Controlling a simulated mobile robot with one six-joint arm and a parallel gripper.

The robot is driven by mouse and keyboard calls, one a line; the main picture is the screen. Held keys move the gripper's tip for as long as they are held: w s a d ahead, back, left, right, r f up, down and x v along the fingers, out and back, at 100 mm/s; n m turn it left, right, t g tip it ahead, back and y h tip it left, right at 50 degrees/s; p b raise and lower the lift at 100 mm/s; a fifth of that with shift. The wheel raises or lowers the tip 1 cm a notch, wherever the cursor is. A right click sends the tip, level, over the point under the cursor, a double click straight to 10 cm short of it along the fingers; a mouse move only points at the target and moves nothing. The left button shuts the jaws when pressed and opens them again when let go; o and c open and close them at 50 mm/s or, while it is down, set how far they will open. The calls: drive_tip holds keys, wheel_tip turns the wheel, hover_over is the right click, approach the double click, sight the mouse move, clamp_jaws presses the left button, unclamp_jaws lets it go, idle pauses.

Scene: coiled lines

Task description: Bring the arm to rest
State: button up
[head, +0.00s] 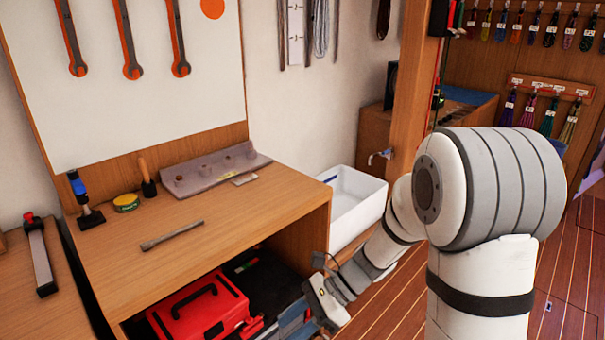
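My arm comes in from the right and reaches down and left, bent at a large grey-banded joint. My gripper (282,324) is low in the picture, in front of the open shelf under the wooden workbench (235,225). It is partly cut off by the bottom edge, and I cannot tell whether its fingers are open or shut or hold anything. A red toolbox (200,308) with a black handle sits in the shelf, just left of the gripper. I cannot tell whether they touch.
A white sink (352,200) stands behind my forearm, near a wooden post (412,80). Plank floor (385,320) shows between bench and arm.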

drive_tip(key=s+d+r+n+t+h+p, duration=0.3)
drive_tip(key=d+r+n+h+p, duration=0.2)
drive_tip(key=r, duration=0.6)
drive_tip(key=s+d+r+n+t+h+p, duration=0.3)
drive_tip(key=s+d+r+n+h+p, duration=0.1)
drive_tip(key=d+r+n, duration=0.6)
drive_tip(key=d+r+h+p, duration=0.1)
drive_tip(key=d+p, duration=0.1)
drive_tip(key=shift+s+t+p, duration=0.25)
drive_tip(key=shift+t+p, duration=0.1)
drive_tip(key=shift+t, duration=0.05)
drive_tip(key=shift+a, duration=0.1)
